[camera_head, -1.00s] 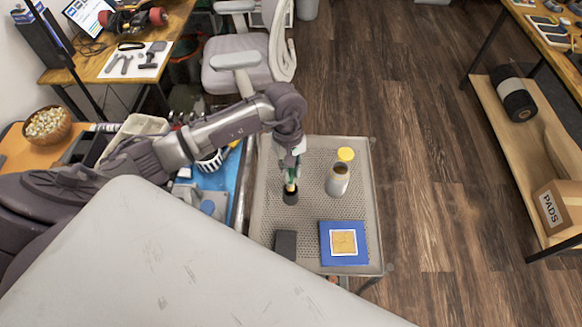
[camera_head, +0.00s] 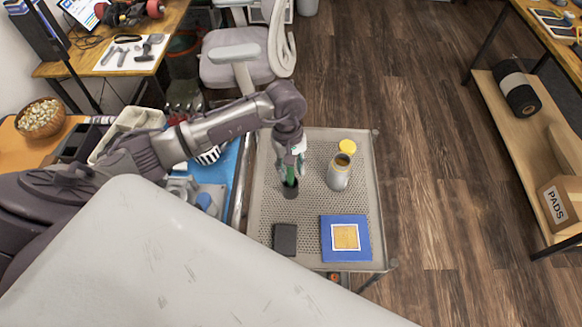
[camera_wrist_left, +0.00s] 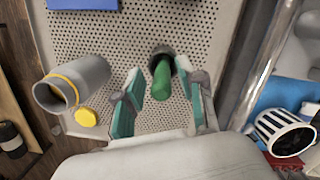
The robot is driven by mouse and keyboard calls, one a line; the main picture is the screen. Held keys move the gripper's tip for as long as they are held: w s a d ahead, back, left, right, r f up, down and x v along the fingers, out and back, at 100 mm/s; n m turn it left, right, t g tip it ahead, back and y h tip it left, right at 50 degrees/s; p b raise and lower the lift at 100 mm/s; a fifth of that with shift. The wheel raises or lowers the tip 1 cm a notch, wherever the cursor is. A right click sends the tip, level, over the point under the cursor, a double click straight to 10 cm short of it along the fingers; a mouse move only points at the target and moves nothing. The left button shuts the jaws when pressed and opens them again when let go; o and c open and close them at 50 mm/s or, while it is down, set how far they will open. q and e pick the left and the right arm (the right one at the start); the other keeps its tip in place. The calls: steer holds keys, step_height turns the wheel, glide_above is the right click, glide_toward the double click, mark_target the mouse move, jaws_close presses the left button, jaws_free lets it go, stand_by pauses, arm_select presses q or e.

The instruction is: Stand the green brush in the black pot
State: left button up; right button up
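The green brush (camera_head: 290,177) stands in the small black pot (camera_head: 290,192) on the perforated metal tray table (camera_head: 269,215). In the left wrist view the brush (camera_wrist_left: 162,76) rises from the pot, whose dark rim shows behind it; the part inside is hidden. My left gripper (camera_head: 291,165) is above the pot, around the brush. In the left wrist view its green-padded fingers (camera_wrist_left: 161,100) are apart on both sides of the brush, with a gap on each side. My right gripper is not in view.
A grey jar (camera_head: 339,176) with a yellow lid (camera_head: 347,147) beside it stands right of the pot. A black block (camera_head: 285,239) and a blue board with a tan square (camera_head: 345,240) lie nearer. The tray between them is bare.

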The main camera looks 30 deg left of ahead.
arm_select(q)
steer(key=shift+r, duration=0.15)
step_height(320, 180, up, 12)
steer(key=w+a, duration=0.1)
steer(key=shift+a+f, duration=0.2)
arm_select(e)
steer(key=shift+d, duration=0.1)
arm_select(q)
steer(key=shift+f, duration=0.1)
stand_by(1.0)
